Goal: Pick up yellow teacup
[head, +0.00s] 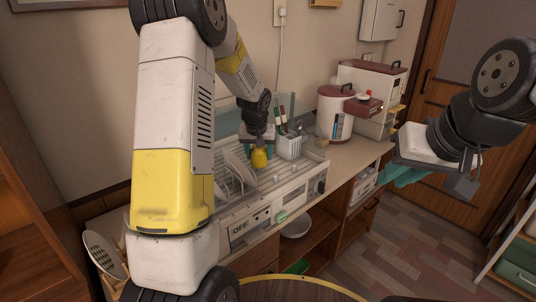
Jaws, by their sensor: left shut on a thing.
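The yellow teacup (259,159) is small in the head view, at the dish dryer (270,200) on the counter. My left gripper (259,150) reaches down from above and is shut on the teacup. The teacup is just above or touching the rack; I cannot tell which. The gripper hides the teacup's upper part. My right gripper (400,177) is at the right, in front of the counter's right end and away from the teacup. Its teal fingers are partly hidden, and I cannot tell whether they are open.
Plates (238,168) stand in the rack left of the teacup. A white utensil holder (289,147) stands close on its right. A white rice container (334,113) and a white box appliance (372,78) stand further right. A bowl (296,226) sits on a shelf below.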

